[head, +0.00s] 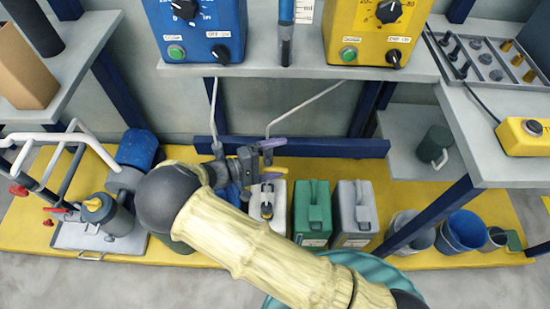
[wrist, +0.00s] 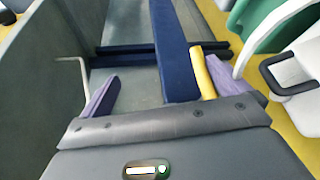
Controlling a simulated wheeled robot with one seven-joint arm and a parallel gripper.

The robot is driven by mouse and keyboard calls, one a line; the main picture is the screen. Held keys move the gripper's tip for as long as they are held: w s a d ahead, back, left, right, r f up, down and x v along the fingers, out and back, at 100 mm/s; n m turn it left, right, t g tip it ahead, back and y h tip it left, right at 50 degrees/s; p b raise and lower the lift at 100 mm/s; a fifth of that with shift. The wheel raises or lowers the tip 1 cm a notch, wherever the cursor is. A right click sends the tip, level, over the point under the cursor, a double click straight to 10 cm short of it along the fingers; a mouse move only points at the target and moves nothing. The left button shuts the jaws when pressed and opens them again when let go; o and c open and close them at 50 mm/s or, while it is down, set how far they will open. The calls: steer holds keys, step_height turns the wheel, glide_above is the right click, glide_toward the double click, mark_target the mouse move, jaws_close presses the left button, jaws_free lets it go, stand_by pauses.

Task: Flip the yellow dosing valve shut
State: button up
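My gripper (head: 274,160) is low in front of the wall under the shelf in the head view, with its purple fingers spread apart. In the wrist view my gripper (wrist: 168,70) is open. A yellow bar (wrist: 203,76), which looks like the yellow valve's lever, lies between the fingers, close along the inside of the right one. I cannot tell if they touch. A pale curved pipe (wrist: 249,42) runs behind the right finger; a pale pipe (head: 310,107) comes down from beneath the yellow dosing box (head: 375,28) in the head view. My gripper hides the valve body.
Below stand a white canister (head: 279,208), a green canister (head: 312,213) and a grey canister (head: 355,213) on a yellow platform. A second pipe (head: 214,108) hangs under the blue box (head: 200,30). A blue post (wrist: 176,55) passes behind my fingers.

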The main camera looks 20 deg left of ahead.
steer(key=shift+m+h, duration=0.3)
steer(key=shift+h, duration=0.2)
steer(key=r, duration=0.5)
steer(key=shift+w+a+r, duration=0.1)
steer(key=shift+a+r, duration=0.15)
steer(key=shift+a, duration=0.1)
steer(key=shift+n+y, duration=0.4)
steer(key=shift+y, duration=0.3)
step_height(320, 180, down, 4)
steer(key=shift+d, duration=0.15)
steer(key=shift+s, duration=0.2)
steer(key=shift+v, duration=1.35)
steer(key=shift+s+a+f, duration=0.1)
steer(key=shift+s+a, duration=0.2)
steer(key=shift+s, duration=0.1)
steer(key=c, duration=1)
steer(key=b, duration=0.3)
glide_toward(265, 171)
steer(key=shift+s+a+r, duration=2.35)
steer(key=shift+a+r, duration=0.1)
steer(key=shift+a, duration=0.25)
steer(key=shift+c, duration=0.2)
